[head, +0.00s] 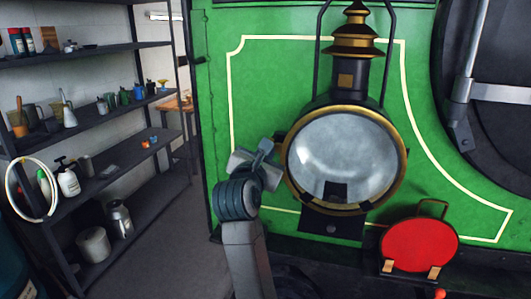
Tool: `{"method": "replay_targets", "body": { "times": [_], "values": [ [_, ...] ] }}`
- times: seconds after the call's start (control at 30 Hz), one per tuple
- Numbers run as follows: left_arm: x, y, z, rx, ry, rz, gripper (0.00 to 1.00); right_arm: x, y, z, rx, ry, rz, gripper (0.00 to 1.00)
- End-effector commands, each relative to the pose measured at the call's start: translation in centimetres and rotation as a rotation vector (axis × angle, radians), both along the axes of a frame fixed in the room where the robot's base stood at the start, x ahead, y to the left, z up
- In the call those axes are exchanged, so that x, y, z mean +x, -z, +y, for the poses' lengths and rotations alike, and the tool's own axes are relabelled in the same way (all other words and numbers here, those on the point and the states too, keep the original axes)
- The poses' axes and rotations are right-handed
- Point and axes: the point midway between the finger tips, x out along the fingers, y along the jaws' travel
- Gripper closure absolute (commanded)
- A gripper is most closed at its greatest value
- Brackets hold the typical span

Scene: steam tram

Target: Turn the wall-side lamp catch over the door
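The large round lamp (343,158) stands on the green front, with a brass rim around its closed glass door. A small dark lug (281,137) shows at the lamp's left edge, on the side of the shelves and wall, and may be the wall-side catch. Another small dark piece (407,153) sits at the right edge. My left gripper (263,158) is just left of the rim, close below the left lug. Its wrist hides part of the green panel. I cannot tell whether its fingers are apart or touch the lug. My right gripper is not in view.
A black chimney with brass rings (356,32) tops the lamp. Dark shelves (110,115) with cans and bottles stand at left. A hanging white ring (32,215) is at far left. Floor between is clear.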

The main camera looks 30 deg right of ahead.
Motion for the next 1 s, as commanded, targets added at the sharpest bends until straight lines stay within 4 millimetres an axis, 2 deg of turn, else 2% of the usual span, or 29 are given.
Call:
{"method": "replay_targets", "body": {
  "times": [0.83,0.87,0.9,0.93,1.0],
  "values": [
    [0.04,-0.01,0.0,0.0,0.0,-0.001,1.0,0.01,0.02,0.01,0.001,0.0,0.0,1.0],
    [0.04,-0.01,0.0,0.0,0.0,-0.001,1.0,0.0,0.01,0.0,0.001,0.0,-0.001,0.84],
    [0.04,-0.01,0.0,0.0,0.0,-0.001,1.0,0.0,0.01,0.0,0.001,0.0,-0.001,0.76],
    [0.04,-0.01,0.01,0.0,0.0,-0.001,1.0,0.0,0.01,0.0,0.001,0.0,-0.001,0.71],
    [0.04,-0.01,0.01,0.0,0.0,-0.001,1.0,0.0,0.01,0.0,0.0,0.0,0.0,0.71]
  ]
}}
